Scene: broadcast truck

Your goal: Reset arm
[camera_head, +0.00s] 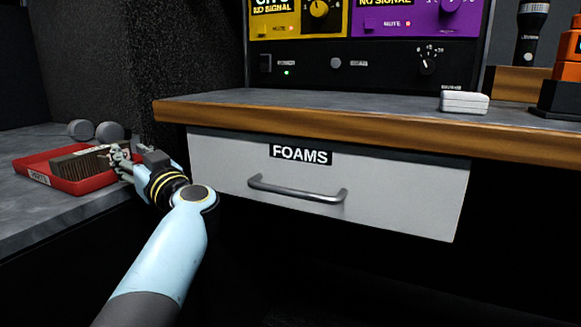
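My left arm comes in from the bottom left, and its gripper (119,160) is at the right end of a red tray (62,183) on the left side counter. The fingers are beside or over the near end of a brown ridged block (80,163) lying in the tray. I cannot tell whether they touch it or how far they are apart. My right gripper is not in view.
A closed white drawer (400,195) labelled FOAMS, with a grey handle (297,189), sits under the wood-edged desk (330,112). Two grey round pieces (95,130) lie behind the tray. A white box (464,102) and a microphone (530,32) are at the right.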

